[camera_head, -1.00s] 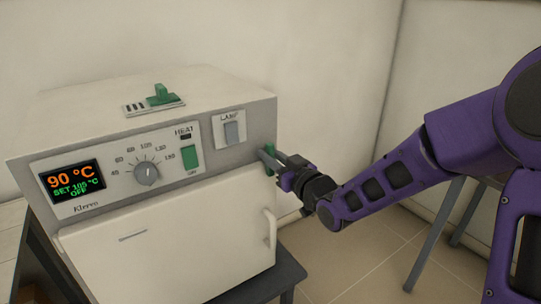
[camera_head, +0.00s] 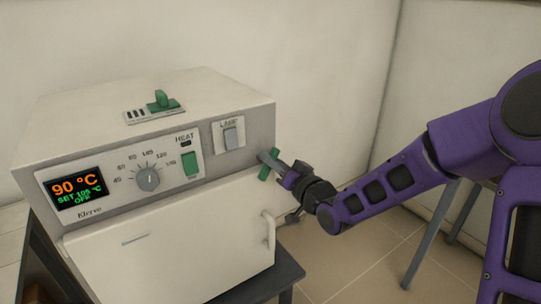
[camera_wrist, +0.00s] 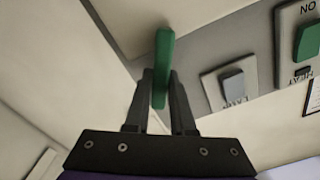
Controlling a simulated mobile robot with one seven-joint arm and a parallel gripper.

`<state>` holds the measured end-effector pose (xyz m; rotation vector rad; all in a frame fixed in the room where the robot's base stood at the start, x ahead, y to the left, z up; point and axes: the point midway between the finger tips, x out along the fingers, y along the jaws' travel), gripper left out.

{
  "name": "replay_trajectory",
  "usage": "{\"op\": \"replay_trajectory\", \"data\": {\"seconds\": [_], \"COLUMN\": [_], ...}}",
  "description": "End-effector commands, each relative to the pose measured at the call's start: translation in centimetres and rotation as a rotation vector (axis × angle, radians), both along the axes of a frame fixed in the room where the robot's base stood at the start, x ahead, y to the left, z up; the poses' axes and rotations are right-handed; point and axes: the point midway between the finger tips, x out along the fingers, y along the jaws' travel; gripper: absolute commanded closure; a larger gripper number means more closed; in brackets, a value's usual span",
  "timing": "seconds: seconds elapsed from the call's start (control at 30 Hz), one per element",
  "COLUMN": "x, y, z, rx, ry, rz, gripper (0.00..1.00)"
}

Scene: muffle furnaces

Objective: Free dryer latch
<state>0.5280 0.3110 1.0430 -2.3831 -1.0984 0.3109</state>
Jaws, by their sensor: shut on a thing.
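The dryer (camera_head: 185,235) is a pale box with a closed front door and a small handle (camera_head: 269,232) at the door's right edge. Its green latch (camera_head: 264,173) sits at the right end of the front, beside the lamp switch, and is tilted, its top leaning right. My gripper (camera_head: 270,160) reaches in from the right and is shut on the latch. In the wrist view the green latch (camera_wrist: 162,65) stands between both grey fingers (camera_wrist: 162,90). The fingers hide part of the latch in the head view.
The panel has a display (camera_head: 75,191) reading 90 °C, set 105 °C, OFF, a dial (camera_head: 148,179), a green heat switch (camera_head: 191,164) and a lamp switch (camera_head: 231,137). A green damper (camera_head: 161,101) is on top. A dark table (camera_head: 270,284) supports the dryer; floor is free at right.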

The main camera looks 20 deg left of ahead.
Motion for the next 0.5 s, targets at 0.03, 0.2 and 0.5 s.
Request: {"op": "replay_trajectory", "data": {"seconds": [0.03,0.2,0.5], "x": [0.09,0.22,0.42], "y": [-0.04,-0.15,-0.32], "z": [0.26,0.13,-0.17], "rx": [0.031,0.137,0.321], "ry": [0.034,0.157,0.372], "rz": [-0.001,0.0,0.0], "gripper": [1.0,1.0,1.0]}}
